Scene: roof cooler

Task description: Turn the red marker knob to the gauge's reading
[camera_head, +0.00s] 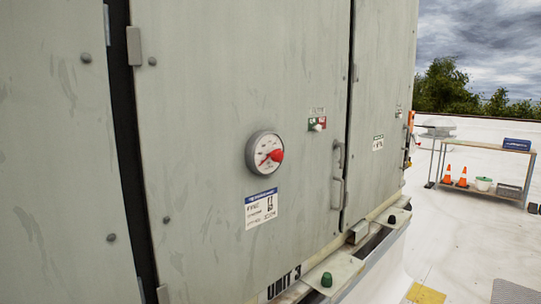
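A round gauge (258,152) with a white dial and grey rim is mounted on the grey-green cabinet panel, near the middle of the head view. The red marker knob (276,155) sits at the right of its dial, with a red pointer part reaching left and down. The dial's figures and its needle are too small to read, so I cannot tell the reading. Neither of my grippers is in view, and nothing touches the knob.
A label (261,208) is below the gauge, and a small red-green switch plate (317,124) is to its right. A door handle (338,175) sticks out farther right.

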